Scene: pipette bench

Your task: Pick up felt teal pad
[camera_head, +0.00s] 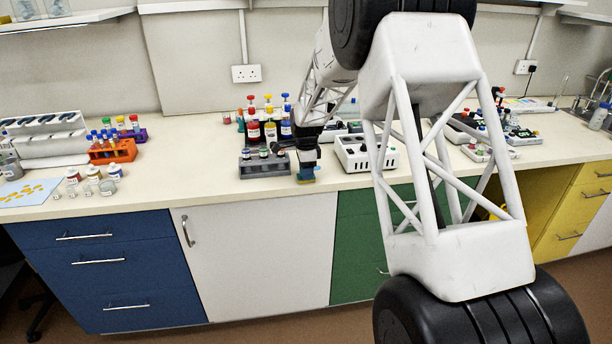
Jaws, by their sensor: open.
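My gripper (306,164) is open and points down over the front part of the bench, near the counter's front edge. A small teal and yellowish block-like patch (306,174) shows right at its fingertips. It may be the felt teal pad, but it is too small to tell it apart from the fingers. I cannot tell whether the fingers touch it or are around it. No other teal pad can be made out, and my arm hides part of the bench to the right.
A dark grey rack (264,168) stands close to the left of my gripper, and a white block with slots (362,155) close to the right. Bottles with coloured caps (270,130) stand behind. An orange tube rack (113,153) is far left. The counter between is clear (190,170).

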